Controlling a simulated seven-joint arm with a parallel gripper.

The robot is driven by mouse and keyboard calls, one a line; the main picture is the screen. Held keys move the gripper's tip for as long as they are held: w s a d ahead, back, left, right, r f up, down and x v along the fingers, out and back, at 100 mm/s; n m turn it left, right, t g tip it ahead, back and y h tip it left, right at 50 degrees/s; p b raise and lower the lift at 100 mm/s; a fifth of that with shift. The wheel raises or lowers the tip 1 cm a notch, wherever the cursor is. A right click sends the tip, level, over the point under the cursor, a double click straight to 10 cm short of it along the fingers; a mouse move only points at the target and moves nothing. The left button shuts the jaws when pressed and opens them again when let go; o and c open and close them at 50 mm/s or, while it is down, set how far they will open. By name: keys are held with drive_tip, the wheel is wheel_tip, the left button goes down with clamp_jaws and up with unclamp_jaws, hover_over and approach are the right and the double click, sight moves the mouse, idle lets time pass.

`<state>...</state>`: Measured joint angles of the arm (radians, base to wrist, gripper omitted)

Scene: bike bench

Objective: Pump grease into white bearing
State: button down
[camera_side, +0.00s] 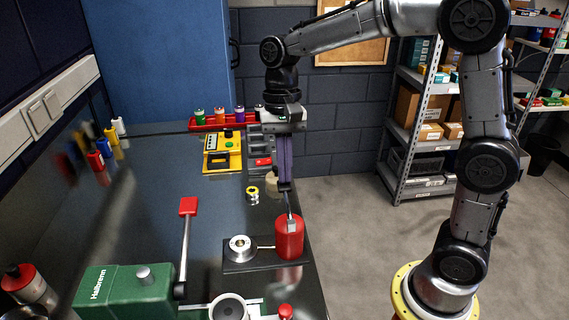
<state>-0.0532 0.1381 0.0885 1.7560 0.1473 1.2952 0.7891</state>
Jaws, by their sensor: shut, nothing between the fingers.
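A pale round part with a dark centre (240,247), which looks like the white bearing, lies on a dark base plate (262,263). A red cylinder (289,243), which looks like the grease pump, stands upright at the right end of the same plate. My gripper (292,224) points down with its fingers shut and empty. Its tips overlap the upper front of the red cylinder in the picture; I cannot tell whether they touch it. The gripper hides part of the cylinder's top. No grease can be made out on the bearing.
A green machine (125,291) with a red-tipped lever (188,207) stands at the front left. A yellow device (222,153) and a red tray (205,123) of small bottles are at the back. The bench's middle is clear.

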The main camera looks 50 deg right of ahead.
wheel_tip(320, 180, up, 14)
idle(0.5)
drive_tip(key=shift+w+d, duration=0.1)
drive_tip(key=shift+w, duration=0.1)
idle(0.4)
drive_tip(key=shift+s+a+r+t+h, duration=0.3)
drive_tip(key=shift+s+a+t+h, duration=0.25)
drive_tip(key=shift+a+t+h, duration=0.05)
drive_tip(key=shift+s+a+r+t+h, duration=0.3)
drive_tip(key=shift+s+a+t+h, duration=0.25)
drive_tip(key=shift+t+h, duration=0.05)
drive_tip(key=shift+f, duration=0.15)
approach(286, 191)
drive_tip(key=f, duration=0.1)
drive_tip(key=w+d+f, duration=0.1)
drive_tip(key=f, duration=0.3)
drive_tip(key=shift+w+d+f, duration=0.2)
drive_tip(key=shift+w+d, duration=0.1)
drive_tip(key=shift+w, duration=0.05)
